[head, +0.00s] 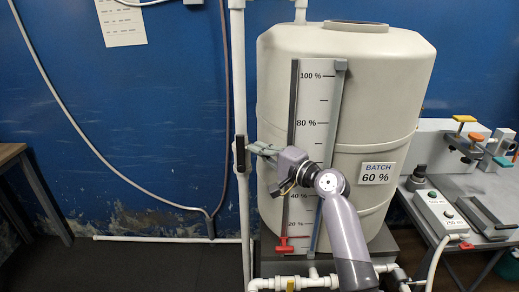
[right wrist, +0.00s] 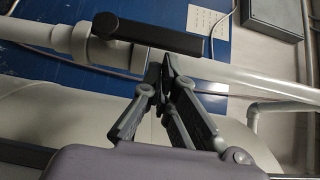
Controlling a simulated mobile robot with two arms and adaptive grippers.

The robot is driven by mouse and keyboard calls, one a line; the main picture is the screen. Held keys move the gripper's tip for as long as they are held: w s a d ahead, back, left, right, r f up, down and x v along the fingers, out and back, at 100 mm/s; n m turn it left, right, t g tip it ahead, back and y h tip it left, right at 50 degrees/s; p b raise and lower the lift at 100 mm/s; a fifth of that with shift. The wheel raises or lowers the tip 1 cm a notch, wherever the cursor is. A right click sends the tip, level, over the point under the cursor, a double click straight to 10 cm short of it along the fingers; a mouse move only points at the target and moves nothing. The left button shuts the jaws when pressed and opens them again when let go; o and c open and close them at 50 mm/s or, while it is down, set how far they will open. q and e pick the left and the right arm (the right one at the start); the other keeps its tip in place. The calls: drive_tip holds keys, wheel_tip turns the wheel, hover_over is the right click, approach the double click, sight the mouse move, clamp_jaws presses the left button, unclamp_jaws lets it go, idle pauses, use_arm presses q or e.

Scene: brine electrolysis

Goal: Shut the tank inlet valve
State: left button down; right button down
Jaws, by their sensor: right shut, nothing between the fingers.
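A valve with a black lever (head: 239,153) sits on the white vertical pipe (head: 240,90) left of the tank (head: 390,80). In the right wrist view the black lever (right wrist: 160,36) lies lengthwise along the pipe, out from the white valve body (right wrist: 85,46). My right gripper (head: 254,149) is beside the lever on its tank side. In the right wrist view its fingertips (right wrist: 165,68) are together and empty, close to the lever's edge. I cannot tell whether they touch it. My left gripper is not in view.
A level gauge (head: 312,110) and a "BATCH 60 %" label (head: 377,173) are on the tank. White pipework (head: 310,283) runs below it. A bench (head: 455,185) with a control box (head: 440,214) stands at right. A table (head: 12,152) is at far left.

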drive_tip(key=shift+a+r+p, duration=0.15)
drive_tip(key=shift+r+p, duration=0.05)
drive_tip(key=shift+p, duration=0.35)
drive_tip(key=shift+a+r+n, duration=0.1)
drive_tip(key=shift+n, duration=0.2)
